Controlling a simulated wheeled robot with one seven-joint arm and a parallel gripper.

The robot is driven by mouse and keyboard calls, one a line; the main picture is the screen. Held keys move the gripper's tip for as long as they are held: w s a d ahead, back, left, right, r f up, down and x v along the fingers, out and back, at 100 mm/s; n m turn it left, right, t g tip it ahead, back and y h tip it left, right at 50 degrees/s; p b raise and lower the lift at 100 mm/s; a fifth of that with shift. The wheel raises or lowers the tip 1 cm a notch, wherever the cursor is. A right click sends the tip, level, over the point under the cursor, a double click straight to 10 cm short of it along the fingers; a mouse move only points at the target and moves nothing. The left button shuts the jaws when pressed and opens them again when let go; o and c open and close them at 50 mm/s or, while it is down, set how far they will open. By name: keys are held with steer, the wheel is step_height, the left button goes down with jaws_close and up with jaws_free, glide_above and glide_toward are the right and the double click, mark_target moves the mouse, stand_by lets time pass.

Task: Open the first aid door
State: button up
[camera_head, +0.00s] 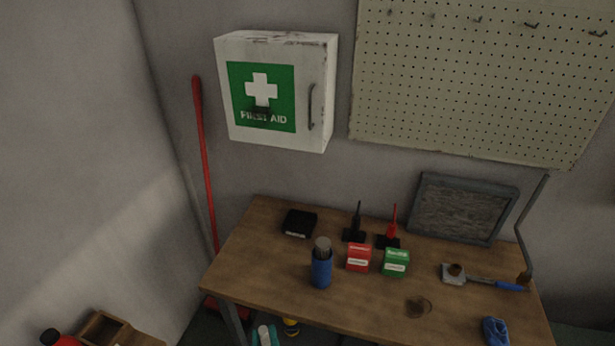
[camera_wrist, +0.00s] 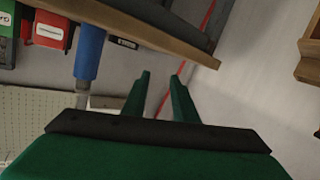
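The white first aid cabinet (camera_head: 275,137) hangs on the wall in the head view. Its door has a green panel with a white cross (camera_head: 261,90), and the door looks closed. A vertical dark handle (camera_head: 311,107) is on the door's right side. My gripper (camera_wrist: 161,74) shows only in the wrist view, as two green fingers standing apart with nothing between them. It is open and empty. The cabinet cannot be made out in the wrist view, so the gripper's distance to the handle cannot be told.
A wooden workbench (camera_head: 260,270) stands below the cabinet, with a blue flask (camera_head: 321,268), a red box (camera_head: 358,258), a green box (camera_head: 396,262) and tools. A red pole (camera_head: 206,160) leans in the corner. A pegboard (camera_head: 470,80) hangs right of the cabinet. The wall beneath the cabinet is clear.

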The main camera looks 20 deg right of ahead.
steer(key=w+d+r+m+h, duration=0.1)
steer(key=w+d+r+h, duration=0.15)
steer(key=w+r, duration=0.75)
steer(key=m+g+h, duration=0.3)
steer(key=m+h, duration=0.5)
steer(key=m, duration=0.1)
glide_toward(309, 110)
steer(key=x, duration=0.8)
steer(key=shift+w+d, duration=0.2)
steer(key=shift+d, duration=0.1)
steer(key=shift+a, duration=0.1)
